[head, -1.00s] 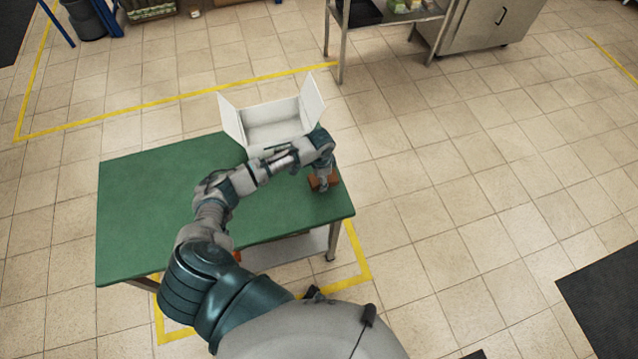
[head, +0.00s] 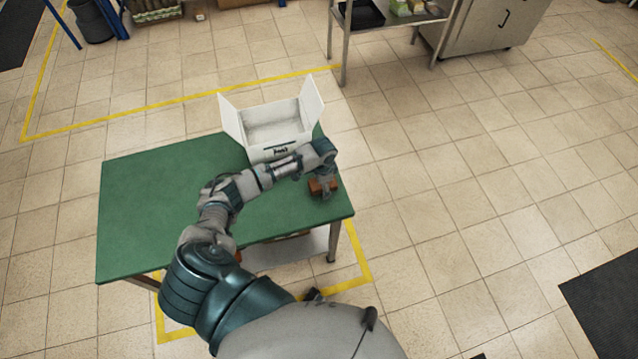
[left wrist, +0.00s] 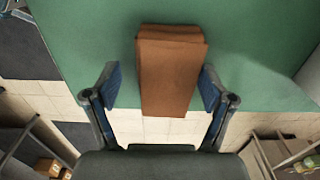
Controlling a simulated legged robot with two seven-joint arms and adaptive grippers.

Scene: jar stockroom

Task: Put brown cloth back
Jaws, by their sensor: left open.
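The brown cloth (left wrist: 170,70) is a folded rectangular block on the green table near its right edge. It also shows in the head view (head: 315,186), partly hidden by my left gripper. My left gripper (head: 323,194) is over the cloth at the table's right end. In the left wrist view, the fingers of my left gripper (left wrist: 160,88) are spread, one on each side of the cloth's near part, with gaps to it. My right gripper is not in view.
A white open box (head: 275,120) with raised flaps stands on the green table (head: 150,210) just behind my left forearm. The table's left half is clear. A metal cart (head: 345,55) stands on the floor beyond. Yellow lines mark the tiled floor.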

